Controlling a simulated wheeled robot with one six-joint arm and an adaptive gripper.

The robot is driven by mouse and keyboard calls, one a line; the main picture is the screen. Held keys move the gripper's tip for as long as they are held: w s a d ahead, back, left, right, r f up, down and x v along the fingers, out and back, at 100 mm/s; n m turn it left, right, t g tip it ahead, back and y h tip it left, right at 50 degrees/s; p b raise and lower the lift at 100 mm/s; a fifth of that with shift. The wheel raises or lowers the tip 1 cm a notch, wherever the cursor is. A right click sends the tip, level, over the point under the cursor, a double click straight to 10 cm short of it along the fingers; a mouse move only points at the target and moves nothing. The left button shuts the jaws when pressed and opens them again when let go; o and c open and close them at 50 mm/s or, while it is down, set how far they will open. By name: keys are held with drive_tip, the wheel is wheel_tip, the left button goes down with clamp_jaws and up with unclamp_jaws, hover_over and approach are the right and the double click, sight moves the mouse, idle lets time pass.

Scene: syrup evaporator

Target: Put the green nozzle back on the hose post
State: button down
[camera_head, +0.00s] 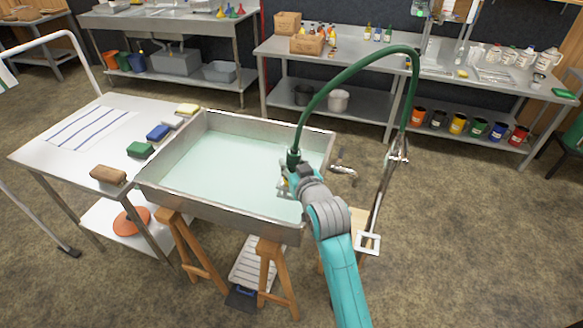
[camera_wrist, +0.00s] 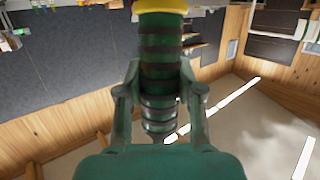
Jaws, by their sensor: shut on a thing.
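The green nozzle (camera_head: 293,158) is at the end of a dark green hose (camera_head: 345,68) that arches over from the hose post (camera_head: 378,195). My gripper (camera_head: 287,181) is shut on the nozzle, over the right part of the steel pan. In the wrist view the nozzle (camera_wrist: 160,55) stands between the two fingers of my gripper (camera_wrist: 161,95), with a yellow ring at the picture's top edge. The post is a thin metal upright to the right of the pan, apart from the nozzle. My gripper partly hides the nozzle in the head view.
The steel pan (camera_head: 150,198) holds pale liquid and rests on wooden trestles (camera_head: 270,268). A tap (camera_head: 343,170) sticks out on its right side. A side table (camera_head: 60,165) with sponges and a brush stands left. Open floor (camera_head: 470,230) lies right of the post.

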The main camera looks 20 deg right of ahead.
sight(295, 154)
drive_tip(key=shift+r, duration=2.45)
drive_tip(key=shift+s, duration=0.1)
